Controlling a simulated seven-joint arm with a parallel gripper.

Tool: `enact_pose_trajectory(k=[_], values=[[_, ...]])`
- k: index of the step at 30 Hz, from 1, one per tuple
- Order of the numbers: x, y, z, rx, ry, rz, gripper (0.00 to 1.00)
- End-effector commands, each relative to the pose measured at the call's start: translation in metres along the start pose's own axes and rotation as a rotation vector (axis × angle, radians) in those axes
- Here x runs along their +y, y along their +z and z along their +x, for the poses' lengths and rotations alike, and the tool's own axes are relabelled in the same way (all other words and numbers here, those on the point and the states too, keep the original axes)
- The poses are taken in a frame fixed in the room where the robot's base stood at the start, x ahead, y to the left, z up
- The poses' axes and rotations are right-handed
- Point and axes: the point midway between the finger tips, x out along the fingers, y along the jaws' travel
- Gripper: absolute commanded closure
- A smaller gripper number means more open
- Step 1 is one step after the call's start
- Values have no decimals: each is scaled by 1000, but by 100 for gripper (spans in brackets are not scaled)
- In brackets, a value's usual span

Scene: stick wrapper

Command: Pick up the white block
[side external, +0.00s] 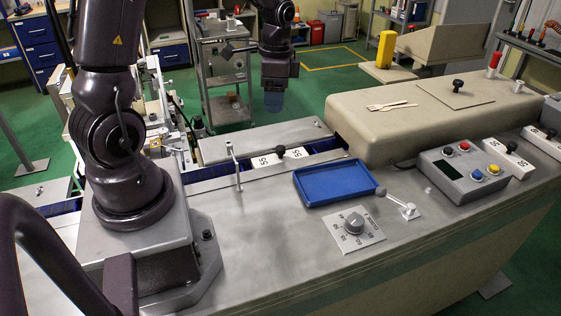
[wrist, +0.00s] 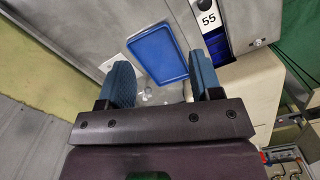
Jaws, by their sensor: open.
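A white block (side external: 295,154) with "55" printed on it and a black knob in its middle sits in the dark blue channel of the bench, behind the blue tray. The wrist view shows part of a white block (wrist: 209,20) marked "55" at the top edge, cut off by the frame. Similar white blocks (side external: 514,163) stand at the right by the control box. My gripper (side external: 273,102) hangs above and behind the channel, clear of the block. In the wrist view its two blue fingers (wrist: 163,80) are spread apart with nothing between them.
An empty blue tray (side external: 335,181) lies on the grey bench beside a lever (side external: 398,203) and a dial plate (side external: 354,229). A grey button box (side external: 463,172) stands at right.

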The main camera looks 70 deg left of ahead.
Motion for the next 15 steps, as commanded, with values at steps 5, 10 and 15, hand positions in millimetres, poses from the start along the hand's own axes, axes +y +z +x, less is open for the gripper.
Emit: enact_pose_trajectory(k=[5, 10, 15], values=[[-50, -1, 61, -15, 69, 429, 41], [-79, -12, 87, 12, 53, 883, 41], [-93, -22, 79, 14, -9, 1213, 41]])
